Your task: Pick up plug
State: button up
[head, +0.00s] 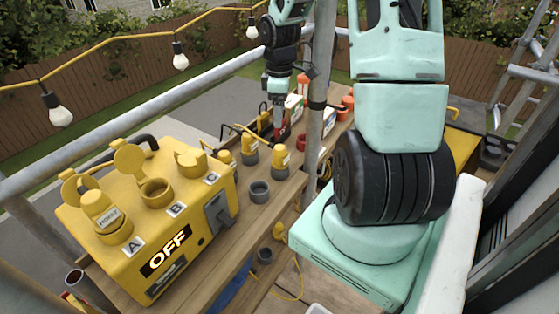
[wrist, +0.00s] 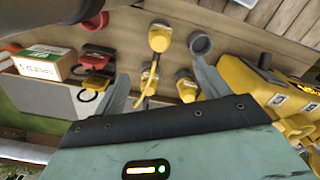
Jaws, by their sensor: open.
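Several yellow plugs with grey ends stand on the wooden plank; in the head view there is a front plug (head: 280,160), a middle plug (head: 249,150) and a left plug (head: 226,158). Another plug (head: 102,209), labelled HOIST, sits in socket A of the yellow power box (head: 190,225), whose display reads OFF. My gripper (wrist: 162,84) is open and empty in the wrist view. Ahead of its fingers are one plug (wrist: 159,38), a second plug (wrist: 149,78) and a third plug (wrist: 184,83). Which plug the task means, I cannot tell.
A grey cup (head: 259,192) stands on the plank. A metal scaffold pole (head: 318,100) rises near my arm. String bulbs (head: 180,58) hang at upper left.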

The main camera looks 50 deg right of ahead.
aim_at(281, 157)
jog(key=f, duration=1.2)
jog(key=shift+d+p, duration=0.2)
jog(key=shift+p, duration=0.15)
jog(key=shift+a+f+p, duration=0.1)
jog(key=shift+f+p, duration=0.6)
jog(key=shift+f, duration=1.95)
jog(key=c, duration=1.2)
